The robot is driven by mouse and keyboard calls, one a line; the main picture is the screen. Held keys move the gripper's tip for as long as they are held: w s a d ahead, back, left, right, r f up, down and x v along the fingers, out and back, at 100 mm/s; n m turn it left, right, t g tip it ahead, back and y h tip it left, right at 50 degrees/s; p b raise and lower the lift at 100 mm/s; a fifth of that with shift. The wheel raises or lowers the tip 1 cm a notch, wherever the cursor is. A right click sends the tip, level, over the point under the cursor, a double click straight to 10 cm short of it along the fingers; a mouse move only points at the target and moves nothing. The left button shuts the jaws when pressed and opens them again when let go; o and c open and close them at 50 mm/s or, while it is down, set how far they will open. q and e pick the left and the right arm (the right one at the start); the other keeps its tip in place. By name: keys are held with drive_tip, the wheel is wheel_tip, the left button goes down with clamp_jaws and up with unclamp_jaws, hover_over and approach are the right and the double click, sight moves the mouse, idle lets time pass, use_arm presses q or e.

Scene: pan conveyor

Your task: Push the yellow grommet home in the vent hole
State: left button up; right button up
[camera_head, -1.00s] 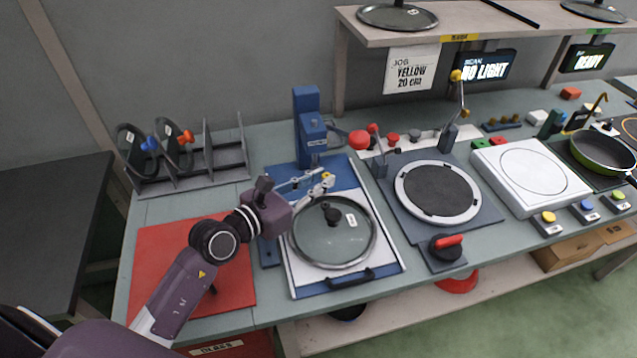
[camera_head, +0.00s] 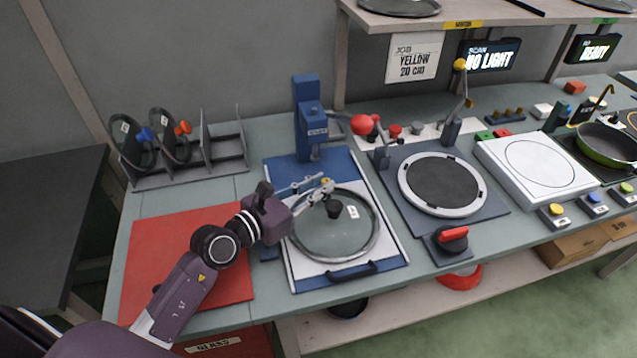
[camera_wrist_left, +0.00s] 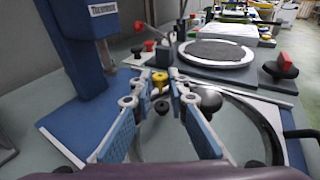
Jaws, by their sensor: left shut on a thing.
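My left gripper (camera_head: 327,186) is just behind the knob, over the far part of the lid. It is shut on the yellow grommet (camera_wrist_left: 160,79), which shows between the fingertips in the left wrist view. A small dark round spot (camera_wrist_left: 162,108), possibly the vent hole, shows between the fingers on the glass. I cannot tell whether the grommet touches the glass. My right gripper is not in view.
The blue press column (camera_head: 308,115) stands behind the lid. A rack (camera_head: 205,150) with lids stands at the back left. A red mat (camera_head: 180,250) lies under my left arm. A round-ringed station (camera_head: 443,184) with a red-knobbed lever is to the right.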

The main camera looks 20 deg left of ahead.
sight(318, 202)
use_arm(q)
drive_tip(key=shift+f, duration=0.55)
idle(0.4)
idle(0.5)
drive_tip(key=shift+p, duration=0.45)
idle(0.5)
drive_tip(key=shift+f, duration=0.15)
drive_tip(key=shift+f+b, duration=0.9)
drive_tip(key=shift+f, duration=0.1)
drive_tip(key=o, duration=0.8)
